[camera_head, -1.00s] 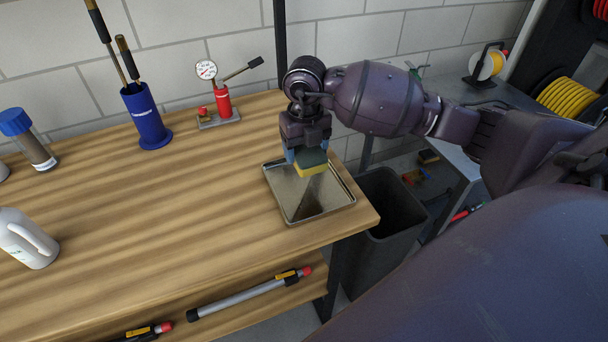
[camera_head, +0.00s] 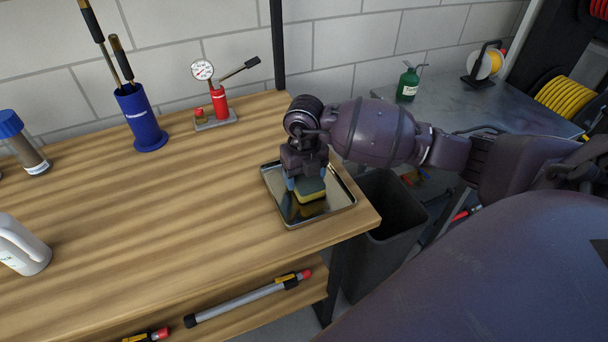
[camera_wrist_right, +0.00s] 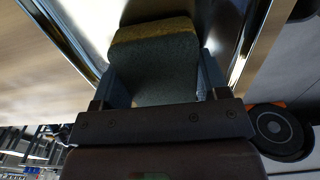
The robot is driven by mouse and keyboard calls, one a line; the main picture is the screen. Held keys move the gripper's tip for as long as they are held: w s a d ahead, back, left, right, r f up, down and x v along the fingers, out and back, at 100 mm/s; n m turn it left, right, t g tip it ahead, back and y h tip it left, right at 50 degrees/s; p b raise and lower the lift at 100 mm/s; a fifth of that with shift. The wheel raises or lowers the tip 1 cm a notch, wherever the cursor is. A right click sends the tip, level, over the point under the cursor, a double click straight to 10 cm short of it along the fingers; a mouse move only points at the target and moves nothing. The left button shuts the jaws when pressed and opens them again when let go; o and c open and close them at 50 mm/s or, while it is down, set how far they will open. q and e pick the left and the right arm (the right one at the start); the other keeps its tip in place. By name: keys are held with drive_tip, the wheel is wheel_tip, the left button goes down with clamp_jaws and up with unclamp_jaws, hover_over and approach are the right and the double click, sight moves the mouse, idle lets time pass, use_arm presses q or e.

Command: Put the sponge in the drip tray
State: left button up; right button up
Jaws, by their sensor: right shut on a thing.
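The sponge (camera_head: 310,190), yellow with a dark green side, is between the fingers of my right gripper (camera_head: 305,184), which is shut on it. In the right wrist view the sponge (camera_wrist_right: 155,58) shows close up between the fingers of the gripper (camera_wrist_right: 160,80). The drip tray (camera_head: 336,212) is a shallow metal tray near the right end of the wooden bench. The sponge is low inside the tray's outline; I cannot tell whether it touches the tray floor. The tray's rim (camera_wrist_right: 62,38) also shows in the right wrist view. My left gripper is not in view.
A red hand pump with a gauge (camera_head: 218,105) and a blue holder (camera_head: 142,118) stand at the back of the wooden bench (camera_head: 170,220). A white jug (camera_head: 22,245) is at the left. A dark bin (camera_head: 385,225) stands beyond the bench's right edge. The bench's middle is clear.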

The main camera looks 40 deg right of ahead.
drive_tip(key=shift+f, duration=0.25)
drive_tip(key=o, duration=0.9)
drive_tip(key=shift+r, duration=0.1)
drive_tip(key=shift+r+p, duration=0.85)
drive_tip(key=shift+r, duration=5.3)
drive_tip(key=shift+s+f, duration=0.1)
